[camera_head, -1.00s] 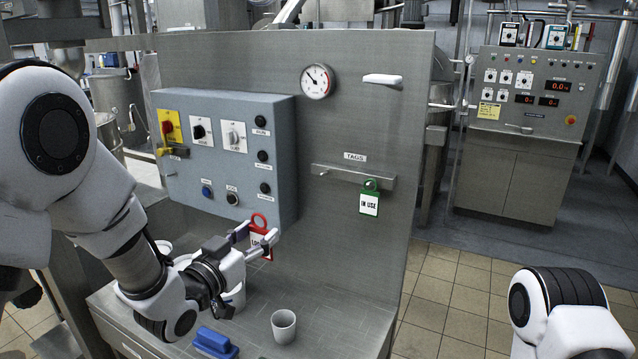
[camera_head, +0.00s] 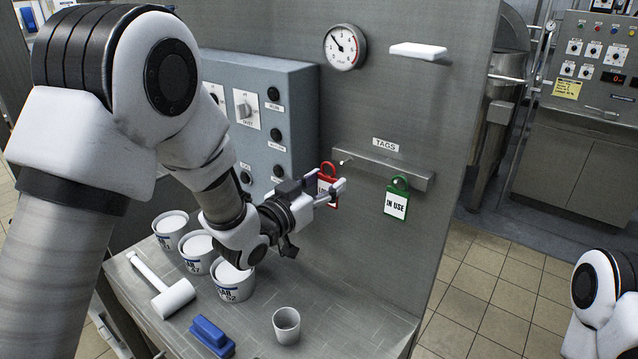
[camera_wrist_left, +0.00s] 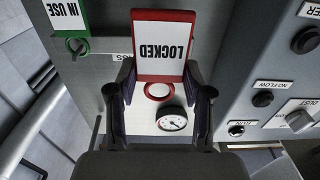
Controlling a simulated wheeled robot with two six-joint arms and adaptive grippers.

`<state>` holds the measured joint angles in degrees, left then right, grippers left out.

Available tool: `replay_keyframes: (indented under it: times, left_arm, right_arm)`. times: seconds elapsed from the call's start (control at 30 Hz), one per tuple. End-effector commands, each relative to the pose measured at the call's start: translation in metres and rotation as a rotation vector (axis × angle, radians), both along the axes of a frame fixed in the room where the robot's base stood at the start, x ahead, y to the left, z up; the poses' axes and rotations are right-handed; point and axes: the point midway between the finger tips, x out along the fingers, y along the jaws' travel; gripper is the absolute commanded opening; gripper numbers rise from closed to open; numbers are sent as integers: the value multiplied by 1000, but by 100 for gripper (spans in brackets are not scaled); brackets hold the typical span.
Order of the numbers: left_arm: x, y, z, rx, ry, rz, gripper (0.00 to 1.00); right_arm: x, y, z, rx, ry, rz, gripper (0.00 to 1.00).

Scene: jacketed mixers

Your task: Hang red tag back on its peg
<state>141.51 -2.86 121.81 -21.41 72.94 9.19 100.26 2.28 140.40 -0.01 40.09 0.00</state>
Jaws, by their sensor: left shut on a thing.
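The red tag (camera_head: 327,192), lettered LOCKED in the left wrist view (camera_wrist_left: 163,48), is held by my left gripper (camera_head: 329,186). The gripper is shut on it, with one finger at each side edge. The TAGS rail (camera_head: 385,166) is on the steel panel. Its bare left peg (camera_head: 345,161) sticks out just above and right of the red tag; the tag appears apart from it. The green IN USE tag (camera_head: 397,203) hangs at the rail's right end and also shows in the left wrist view (camera_wrist_left: 68,22). My right gripper is out of view.
The grey-blue control box (camera_head: 275,120) stands just left of the rail. Below, the steel bench holds white tubs (camera_head: 232,283), a white mallet (camera_head: 172,297), a blue brush-like block (camera_head: 211,337) and a grey cup (camera_head: 287,325). A gauge (camera_head: 345,47) is above.

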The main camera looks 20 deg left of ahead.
Motion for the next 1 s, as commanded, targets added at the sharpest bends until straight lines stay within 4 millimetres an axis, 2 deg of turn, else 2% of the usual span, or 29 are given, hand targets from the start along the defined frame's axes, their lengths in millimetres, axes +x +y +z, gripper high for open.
replay_keyframes:
  times: [0.7, 1.0]
  left_arm:
    - [48, -20, -4, 0, -1, 0, 35]
    - [59, -24, -15, -1, -1, 1, 35]
  right_arm:
    - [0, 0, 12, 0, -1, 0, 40]
    - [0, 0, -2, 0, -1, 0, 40]
